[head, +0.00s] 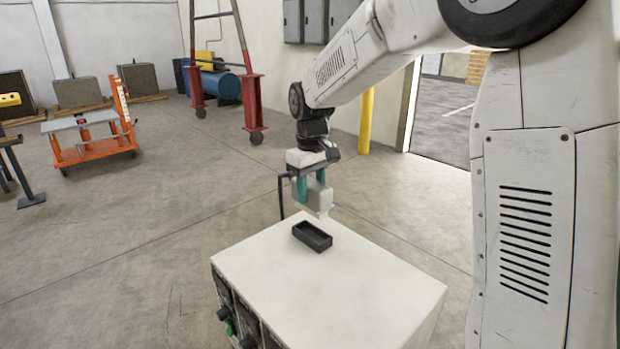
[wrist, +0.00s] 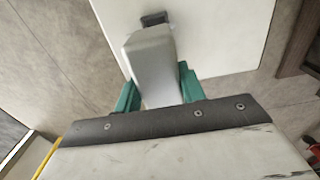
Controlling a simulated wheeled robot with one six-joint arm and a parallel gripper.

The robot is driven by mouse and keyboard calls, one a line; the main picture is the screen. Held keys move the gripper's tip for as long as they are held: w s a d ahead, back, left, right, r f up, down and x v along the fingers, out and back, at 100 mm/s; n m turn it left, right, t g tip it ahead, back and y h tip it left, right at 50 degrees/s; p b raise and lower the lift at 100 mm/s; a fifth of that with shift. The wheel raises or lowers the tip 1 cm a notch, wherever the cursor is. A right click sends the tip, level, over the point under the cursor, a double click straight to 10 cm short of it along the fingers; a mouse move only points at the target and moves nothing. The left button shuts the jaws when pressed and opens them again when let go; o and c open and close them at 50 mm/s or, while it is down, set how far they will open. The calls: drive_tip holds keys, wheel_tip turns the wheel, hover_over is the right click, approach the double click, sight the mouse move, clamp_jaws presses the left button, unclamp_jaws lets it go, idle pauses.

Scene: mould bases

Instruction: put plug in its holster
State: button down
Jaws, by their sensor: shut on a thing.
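My gripper (head: 311,185) has teal fingers and is shut on the plug (head: 315,198), a pale grey block. In the wrist view the plug (wrist: 150,58) sits between the two teal fingers. The holster (head: 312,237) is a dark, open-topped rectangular box on the white cabinet top. The plug is held above the holster, apart from it in the head view. In the wrist view the holster (wrist: 154,18) shows only as a dark piece beyond the plug's end; the plug hides the rest.
The white cabinet (head: 360,285) has dark knobs and a green one on its left side, and its top is otherwise bare. A dark bent bar (head: 281,197) stands at its far edge. An orange lift cart (head: 92,143) and a yellow post (head: 366,122) stand farther off.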

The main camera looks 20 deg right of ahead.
sight(322, 193)
drive_tip(key=shift+f, duration=2.45)
drive_tip(key=shift+s+f, duration=0.15)
drive_tip(key=shift+f, duration=1.45)
drive_tip(key=c, duration=0.8)
unclamp_jaws()
drive_tip(key=shift+o, duration=0.2)
wheel_tip(322, 193, up, 8)
drive_tip(key=shift+f, duration=0.1)
drive_tip(key=shift+s+f, duration=0.15)
drive_tip(key=shift+s, duration=0.05)
drive_tip(key=shift+m+g, duration=0.5)
drive_tip(key=shift+m, duration=0.1)
drive_tip(key=s, duration=0.3)
drive_tip(key=s+f, duration=0.1)
drive_tip(key=shift+s+d, duration=0.2)
drive_tip(key=shift+s, duration=0.2)
drive_tip(key=s+d+r+m+t, duration=0.1)
drive_tip(key=s+r, duration=0.2)
drive_tip(key=s, duration=1.1)
drive_tip(key=s+d+r+m+t, duration=0.1)
drive_tip(key=s+r+m, duration=0.1)
drive_tip(key=s, duration=1.2)
drive_tip(key=shift+s+d+r, duration=0.2)
drive_tip(key=shift+s+r, duration=0.1)
drive_tip(key=shift+r, duration=0.25)
